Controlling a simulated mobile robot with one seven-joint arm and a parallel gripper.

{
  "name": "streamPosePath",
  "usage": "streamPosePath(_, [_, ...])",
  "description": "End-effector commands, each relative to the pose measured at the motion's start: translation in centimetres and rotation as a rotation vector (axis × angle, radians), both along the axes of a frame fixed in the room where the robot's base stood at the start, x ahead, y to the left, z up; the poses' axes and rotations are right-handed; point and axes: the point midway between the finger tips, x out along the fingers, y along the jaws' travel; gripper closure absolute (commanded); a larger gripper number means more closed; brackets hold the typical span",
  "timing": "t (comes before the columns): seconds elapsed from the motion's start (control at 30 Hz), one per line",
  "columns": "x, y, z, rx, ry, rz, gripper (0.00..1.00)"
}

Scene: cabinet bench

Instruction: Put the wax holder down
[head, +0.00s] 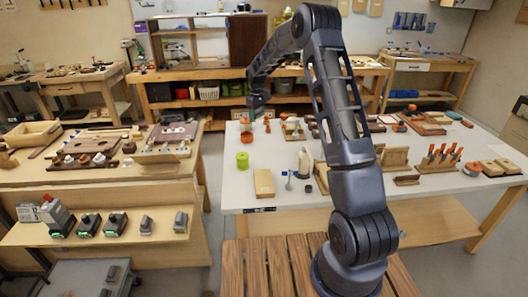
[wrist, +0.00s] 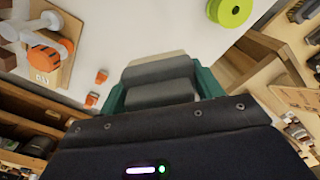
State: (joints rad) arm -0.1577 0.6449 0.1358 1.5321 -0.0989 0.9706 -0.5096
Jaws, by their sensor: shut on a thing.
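My gripper (head: 256,108) reaches over the back left part of the white table (head: 231,190), its teal fingers pointing down. In the wrist view the grey finger pads of my gripper (wrist: 160,82) are close together. It is shut on the wax holder, which is largely hidden between the fingers. A pale beige edge (wrist: 158,59) shows just past the pads; I cannot tell whether it is part of the holder. I cannot tell whether the held thing touches the table.
A lime-green round thing (head: 243,160) stands on the table near its left edge, also in the wrist view (wrist: 232,11). Small orange pieces (wrist: 102,77) lie by the fingers. A wooden board with an orange-handled tool (wrist: 48,50) is close. A beige block (head: 264,183) stands at the front.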

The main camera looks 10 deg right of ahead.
Motion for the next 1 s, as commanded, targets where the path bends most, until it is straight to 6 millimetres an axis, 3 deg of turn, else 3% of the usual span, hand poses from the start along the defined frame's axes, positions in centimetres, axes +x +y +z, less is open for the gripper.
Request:
streamPosePath(0.13, [0.7,-2.8,0.8,0.000,0.000,-0.035,0.62])
streamPosePath(0.33, [0.9,-3.7,-0.3,-0.001,0.002,-0.047,0.62])
streamPosePath(0.8, [0.8,-3.7,-10.3,-0.001,0.004,-0.047,0.62])
streamPosePath(1.0, [0.9,-3.7,-13.7,0.000,0.001,-0.047,0.62])
